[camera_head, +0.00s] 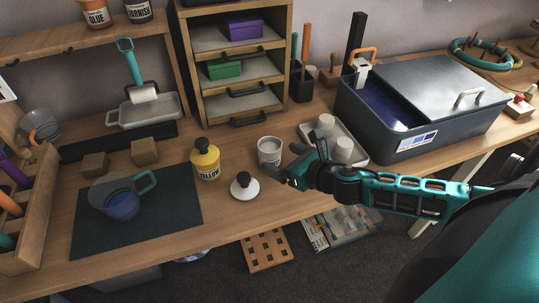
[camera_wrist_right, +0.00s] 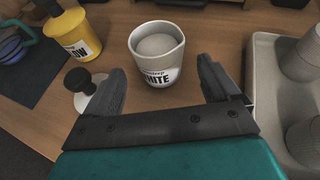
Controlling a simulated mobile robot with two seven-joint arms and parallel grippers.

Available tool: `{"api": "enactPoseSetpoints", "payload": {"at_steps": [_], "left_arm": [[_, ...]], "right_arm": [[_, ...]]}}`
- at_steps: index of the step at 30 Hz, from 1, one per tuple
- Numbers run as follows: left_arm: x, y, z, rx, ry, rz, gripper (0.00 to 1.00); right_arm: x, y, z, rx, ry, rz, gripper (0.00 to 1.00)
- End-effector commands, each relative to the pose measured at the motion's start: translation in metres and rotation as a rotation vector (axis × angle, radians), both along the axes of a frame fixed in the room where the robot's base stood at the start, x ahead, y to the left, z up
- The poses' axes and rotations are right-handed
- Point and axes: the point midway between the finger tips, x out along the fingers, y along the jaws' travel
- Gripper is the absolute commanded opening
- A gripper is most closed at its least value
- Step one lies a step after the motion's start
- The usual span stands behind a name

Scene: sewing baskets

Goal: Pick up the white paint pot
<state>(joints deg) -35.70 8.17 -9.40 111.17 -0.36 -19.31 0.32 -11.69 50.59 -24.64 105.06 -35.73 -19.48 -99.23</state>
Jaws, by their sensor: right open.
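The white paint pot (camera_head: 270,151) stands upright on the wooden table, right of the yellow bottle. It is open at the top and shows pale paint inside. In the right wrist view the pot (camera_wrist_right: 156,55) bears a label ending in "HITE" and stands just beyond my fingertips, roughly centred between them. My right gripper (camera_head: 283,172) is open and empty, close to the near right side of the pot. Its two dark fingers also show in the right wrist view (camera_wrist_right: 160,85). My left gripper is not in view.
A white disc with a black knob (camera_head: 244,187) lies near the pot, beside my left-hand finger in the wrist view. The yellow bottle (camera_head: 206,160) stands left. A tray (camera_head: 352,154) with white cups is to the right. Drawers (camera_head: 238,97) stand behind. A dark mat (camera_head: 165,225) lies left.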

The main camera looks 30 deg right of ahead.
Motion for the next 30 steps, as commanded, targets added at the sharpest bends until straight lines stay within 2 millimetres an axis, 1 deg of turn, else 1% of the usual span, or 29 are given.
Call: {"api": "enactPoseSetpoints", "payload": {"at_steps": [2,8,12,15,21,23,30], "left_arm": [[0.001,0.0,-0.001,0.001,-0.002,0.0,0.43],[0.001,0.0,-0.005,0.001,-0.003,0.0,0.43],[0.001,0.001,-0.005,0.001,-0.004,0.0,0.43],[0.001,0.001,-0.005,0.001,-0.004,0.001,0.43],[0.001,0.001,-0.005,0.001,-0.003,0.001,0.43],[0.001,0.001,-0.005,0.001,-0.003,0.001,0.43],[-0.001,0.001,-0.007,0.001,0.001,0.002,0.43]], "right_arm": [[0.005,0.001,-0.003,0.002,-0.001,-0.002,0.89],[0.029,0.005,-0.019,0.003,-0.003,-0.003,0.89],[0.041,0.007,-0.024,0.001,0.0,-0.002,0.89],[0.044,0.008,-0.025,0.001,0.0,-0.002,0.89],[0.044,0.008,-0.026,0.002,0.001,-0.001,0.89],[0.044,0.008,-0.026,0.002,0.001,-0.001,0.85],[0.044,0.008,-0.026,0.002,0.001,-0.001,0.62]]}}
